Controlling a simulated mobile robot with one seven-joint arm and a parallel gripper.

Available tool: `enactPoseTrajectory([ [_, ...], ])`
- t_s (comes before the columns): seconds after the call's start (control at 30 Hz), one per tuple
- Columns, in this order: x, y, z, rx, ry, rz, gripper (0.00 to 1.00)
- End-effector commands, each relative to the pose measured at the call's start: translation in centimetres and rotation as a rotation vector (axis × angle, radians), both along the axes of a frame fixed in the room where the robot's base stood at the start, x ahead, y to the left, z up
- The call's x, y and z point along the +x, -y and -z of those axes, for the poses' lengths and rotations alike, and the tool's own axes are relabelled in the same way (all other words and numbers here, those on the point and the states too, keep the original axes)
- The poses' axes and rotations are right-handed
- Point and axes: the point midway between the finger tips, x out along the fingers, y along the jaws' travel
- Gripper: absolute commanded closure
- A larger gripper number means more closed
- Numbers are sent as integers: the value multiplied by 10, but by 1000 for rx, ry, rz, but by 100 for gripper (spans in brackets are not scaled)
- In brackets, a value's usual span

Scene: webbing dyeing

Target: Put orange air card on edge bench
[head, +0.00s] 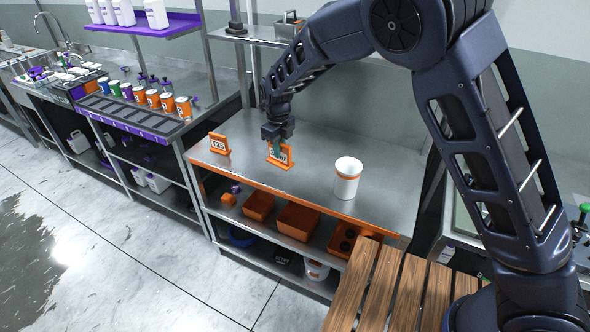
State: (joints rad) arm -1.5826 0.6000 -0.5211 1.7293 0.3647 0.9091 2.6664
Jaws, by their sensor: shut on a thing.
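An orange card (278,161) with a dark-lettered white label, only partly readable, is upright at the middle of the steel bench with an orange front edge (320,197). My gripper (277,144) is shut on the top of the card from above and hides part of it. A bit of green shows between the fingers. The card's lower edge is at or just above the bench top; I cannot tell if it touches.
A second orange card (219,144) marked T20 stands to the left. A white tub with an orange band (347,180) stands to the right. Orange bins (297,221) sit on the shelf below. A slatted wooden surface (395,290) is in front at right. Bench top between these is clear.

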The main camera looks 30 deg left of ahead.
Motion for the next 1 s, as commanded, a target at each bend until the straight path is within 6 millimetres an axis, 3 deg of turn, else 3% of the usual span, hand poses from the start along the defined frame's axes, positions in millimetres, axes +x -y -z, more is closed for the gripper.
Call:
enactPoseTrajectory([
  [0.03,23,-5,-5,2,1,14,100],
  [0.3,118,-24,-40,2,1,61,100],
  [0.5,163,-30,-61,1,1,82,100],
  [0.7,177,-31,-62,-3,-1,89,100],
  [1.0,177,-31,-2,-4,-1,89,100],
])
